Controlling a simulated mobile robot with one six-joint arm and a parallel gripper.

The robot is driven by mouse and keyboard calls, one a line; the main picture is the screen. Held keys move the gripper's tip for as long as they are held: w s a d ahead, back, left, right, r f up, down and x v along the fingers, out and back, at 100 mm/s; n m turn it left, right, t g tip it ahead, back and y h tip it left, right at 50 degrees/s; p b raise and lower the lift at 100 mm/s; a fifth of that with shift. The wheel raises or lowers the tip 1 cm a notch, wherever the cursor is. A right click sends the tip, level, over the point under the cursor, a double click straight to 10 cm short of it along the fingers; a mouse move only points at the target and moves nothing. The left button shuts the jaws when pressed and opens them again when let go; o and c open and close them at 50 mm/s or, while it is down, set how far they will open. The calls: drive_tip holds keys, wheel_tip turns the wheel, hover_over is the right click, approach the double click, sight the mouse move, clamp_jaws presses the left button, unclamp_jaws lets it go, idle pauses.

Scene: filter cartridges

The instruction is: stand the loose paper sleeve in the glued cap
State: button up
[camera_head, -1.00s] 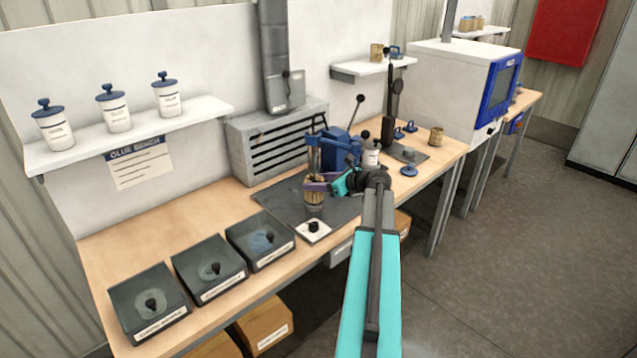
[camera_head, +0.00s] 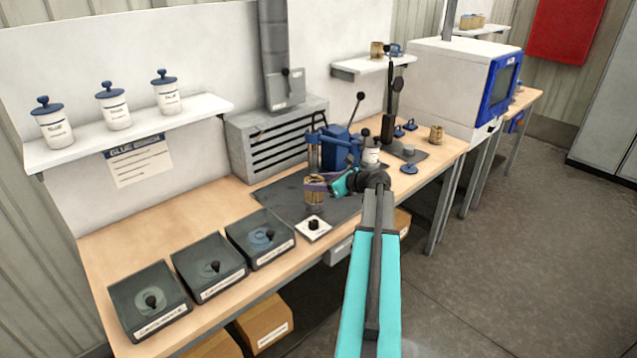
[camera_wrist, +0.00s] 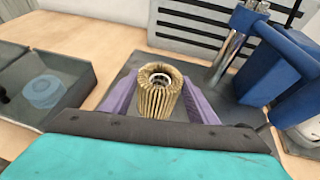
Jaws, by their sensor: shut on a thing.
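The tan pleated paper sleeve (camera_head: 314,191) is upright between the purple fingers of my gripper (camera_head: 317,184), over the dark mat in front of the blue press. In the wrist view, the sleeve (camera_wrist: 158,98) stands between the two fingers of my gripper (camera_wrist: 160,92), with its open top and inner core towards the camera. My gripper is shut on it. No cap shows clearly below the sleeve; its lower end is hard to make out, so I cannot tell whether it touches anything. A blue cap (camera_head: 263,237) lies in the right-hand tray; I cannot see glue on it.
The blue press (camera_head: 338,150) stands close behind the sleeve. Three dark trays (camera_head: 209,269) line the bench's front left. Blue caps and another sleeve (camera_head: 436,134) are at the right.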

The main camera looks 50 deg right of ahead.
drive_tip(key=shift+f, duration=0.15)
drive_tip(key=o, duration=1.1)
drive_tip(key=shift+s, duration=0.1)
drive_tip(key=b+v, duration=0.3)
drive_tip(key=v, duration=1)
drive_tip(key=shift+s, duration=0.3)
